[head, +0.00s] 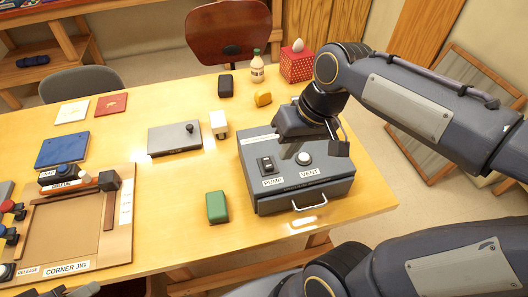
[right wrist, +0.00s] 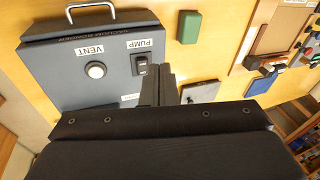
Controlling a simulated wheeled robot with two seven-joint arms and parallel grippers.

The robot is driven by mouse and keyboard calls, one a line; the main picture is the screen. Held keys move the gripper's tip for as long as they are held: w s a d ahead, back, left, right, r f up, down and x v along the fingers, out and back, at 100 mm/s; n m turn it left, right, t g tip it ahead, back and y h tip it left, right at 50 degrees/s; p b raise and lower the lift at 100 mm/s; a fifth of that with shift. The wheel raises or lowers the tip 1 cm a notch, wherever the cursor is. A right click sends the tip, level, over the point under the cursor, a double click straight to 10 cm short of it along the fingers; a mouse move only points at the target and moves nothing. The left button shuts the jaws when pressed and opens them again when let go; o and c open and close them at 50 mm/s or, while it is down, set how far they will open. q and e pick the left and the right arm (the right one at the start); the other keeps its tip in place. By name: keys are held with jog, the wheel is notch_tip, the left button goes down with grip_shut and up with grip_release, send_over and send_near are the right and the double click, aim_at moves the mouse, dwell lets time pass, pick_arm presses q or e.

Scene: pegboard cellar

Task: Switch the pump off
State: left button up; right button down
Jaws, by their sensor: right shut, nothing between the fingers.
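The vacuum box (head: 250,146) is a dark grey case on the table with a front handle. Its lid carries a black rocker switch (head: 266,164) above the PUMP label (head: 273,182), and a round white button (head: 304,159) by the VENT label. My right gripper (head: 289,151) is shut and empty over the back of the lid. In the right wrist view its fingers (right wrist: 164,72) appear just beside the rocker (right wrist: 140,68); whether they touch it I cannot tell. Which way the rocker is tipped is too small to tell.
A green block (head: 217,207) lies left of the box. The corner jig (head: 70,224) fills the left front.

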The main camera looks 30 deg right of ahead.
jog(key=w+d+g+h+b, duration=0.2)
jog(key=w+g+h, duration=0.15)
jog(key=w, duration=0.85)
jog(key=m+p, duration=0.1)
send_near(268, 165)
jog(key=shift+g+y, duration=0.35)
jog(key=shift+y, duration=0.1)
jog(key=f, duration=0.6)
jog(key=shift+s+d+f, duration=0.25)
jog(key=shift+s+f, duration=0.05)
jog(key=shift+f, duration=0.1)
